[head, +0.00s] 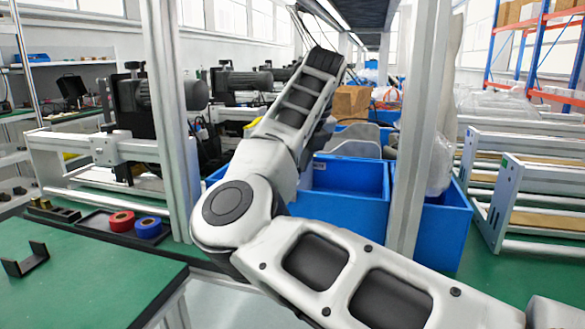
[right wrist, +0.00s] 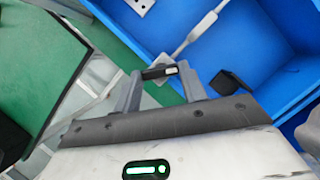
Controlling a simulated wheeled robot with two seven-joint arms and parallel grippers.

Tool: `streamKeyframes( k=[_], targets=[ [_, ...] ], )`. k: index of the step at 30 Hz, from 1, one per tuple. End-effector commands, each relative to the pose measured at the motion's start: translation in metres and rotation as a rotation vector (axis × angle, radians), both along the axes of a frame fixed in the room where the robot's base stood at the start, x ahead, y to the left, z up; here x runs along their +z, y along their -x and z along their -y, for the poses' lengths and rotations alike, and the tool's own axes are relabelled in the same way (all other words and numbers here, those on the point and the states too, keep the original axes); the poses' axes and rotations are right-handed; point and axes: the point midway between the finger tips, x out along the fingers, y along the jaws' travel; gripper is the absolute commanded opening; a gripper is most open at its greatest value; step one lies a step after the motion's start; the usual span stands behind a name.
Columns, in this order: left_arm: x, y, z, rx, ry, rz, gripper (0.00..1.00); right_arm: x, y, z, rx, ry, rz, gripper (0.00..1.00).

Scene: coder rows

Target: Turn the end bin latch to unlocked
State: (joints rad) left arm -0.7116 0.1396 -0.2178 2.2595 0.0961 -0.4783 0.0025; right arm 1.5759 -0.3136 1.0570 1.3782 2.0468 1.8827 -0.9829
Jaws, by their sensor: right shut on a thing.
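In the right wrist view, my right gripper (right wrist: 161,80) is shut on a small dark bar with a pale end, which appears to be the end bin latch (right wrist: 158,72). The bar lies crosswise between the fingertips, close to level in the picture. Part of it is hidden by the fingers, and I cannot read its locked or unlocked mark. Blue bin walls (right wrist: 272,32) rise just beyond and to the right. In the head view, my right arm crosses in front of the blue bins (head: 345,178); its gripper and the latch do not show there. My left gripper is in neither view.
A metal post (head: 418,130) stands close to the right of my arm, another post (head: 170,110) to its left. Metal frames (head: 530,185) stand right.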

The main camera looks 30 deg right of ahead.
Motion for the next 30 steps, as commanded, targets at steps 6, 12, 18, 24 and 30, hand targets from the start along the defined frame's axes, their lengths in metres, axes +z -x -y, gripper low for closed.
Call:
streamKeyframes(
  k=[6, 12, 18, 24, 30],
  targets=[
    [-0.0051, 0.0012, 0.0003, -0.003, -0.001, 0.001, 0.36, 0.0010, -0.0007, 0.0029, 0.202, 0.000, 0.005, 0.19],
    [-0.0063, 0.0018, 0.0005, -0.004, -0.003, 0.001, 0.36, 0.0017, -0.0012, 0.0044, 0.372, 0.001, 0.005, 0.19],
    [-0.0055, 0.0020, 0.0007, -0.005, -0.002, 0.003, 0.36, 0.0023, -0.0019, 0.0055, 0.502, 0.003, 0.005, 0.19],
    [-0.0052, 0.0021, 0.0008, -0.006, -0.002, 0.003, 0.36, 0.0020, -0.0023, 0.0061, 0.583, 0.003, 0.004, 0.19],
    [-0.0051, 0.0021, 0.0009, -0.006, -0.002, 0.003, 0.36, 0.0021, -0.0026, 0.0064, 0.619, 0.004, 0.004, 0.19]
  ],
)
